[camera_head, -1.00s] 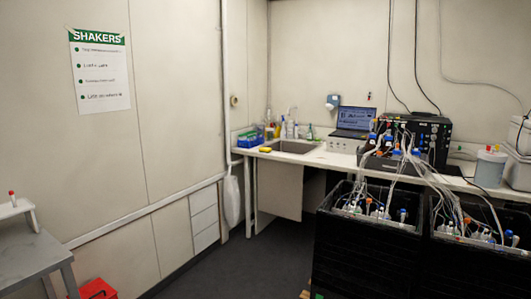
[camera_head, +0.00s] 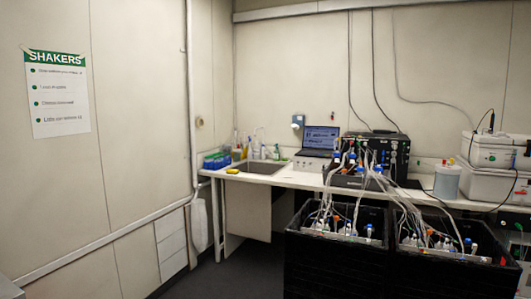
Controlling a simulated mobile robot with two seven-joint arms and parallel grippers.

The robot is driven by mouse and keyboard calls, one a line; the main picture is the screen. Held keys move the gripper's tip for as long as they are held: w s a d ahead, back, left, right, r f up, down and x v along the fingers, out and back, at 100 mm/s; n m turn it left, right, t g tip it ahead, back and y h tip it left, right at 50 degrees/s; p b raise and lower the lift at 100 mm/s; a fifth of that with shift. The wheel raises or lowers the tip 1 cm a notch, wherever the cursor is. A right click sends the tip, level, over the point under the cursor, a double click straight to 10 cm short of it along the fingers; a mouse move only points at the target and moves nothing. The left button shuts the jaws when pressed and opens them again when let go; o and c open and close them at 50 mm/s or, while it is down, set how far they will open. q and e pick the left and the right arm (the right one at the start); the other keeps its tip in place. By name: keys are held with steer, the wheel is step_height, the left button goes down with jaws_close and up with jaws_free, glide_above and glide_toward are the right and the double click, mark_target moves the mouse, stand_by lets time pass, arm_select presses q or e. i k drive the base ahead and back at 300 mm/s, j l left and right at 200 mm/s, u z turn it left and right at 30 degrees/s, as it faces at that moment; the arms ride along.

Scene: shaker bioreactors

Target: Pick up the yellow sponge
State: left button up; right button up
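The yellow sponge (camera_head: 232,171) is small in the head view. It lies on the white counter (camera_head: 299,181), near the counter's left front edge and just left of the sink (camera_head: 259,167). Nothing covers it. Neither of my grippers shows in the head view, so their state cannot be seen.
Blue boxes (camera_head: 212,161) and bottles stand behind the sponge. A laptop (camera_head: 320,138) and a black device (camera_head: 388,153) with many tubes sit further right. Two black crates (camera_head: 330,268) of tubed bottles block the floor at the right. Dark floor (camera_head: 225,280) is clear before the sink.

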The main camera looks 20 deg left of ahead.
mark_target(231, 171)
steer(key=i+j+u, duration=1.2)
steer(key=i, duration=0.4)
steer(key=i+l+u, duration=0.1)
steer(key=i+u, duration=0.2)
steer(key=i, duration=0.35)
steer(key=i+z, duration=0.1)
steer(key=i, duration=0.6)
steer(key=i+j+z, duration=0.15)
steer(key=i, duration=0.55)
steer(key=i+l+z, duration=0.1)
steer(key=i+z, duration=0.35)
steer(key=i+j+z, duration=0.15)
steer(key=i+z, duration=0.3)
steer(key=i, duration=0.2)
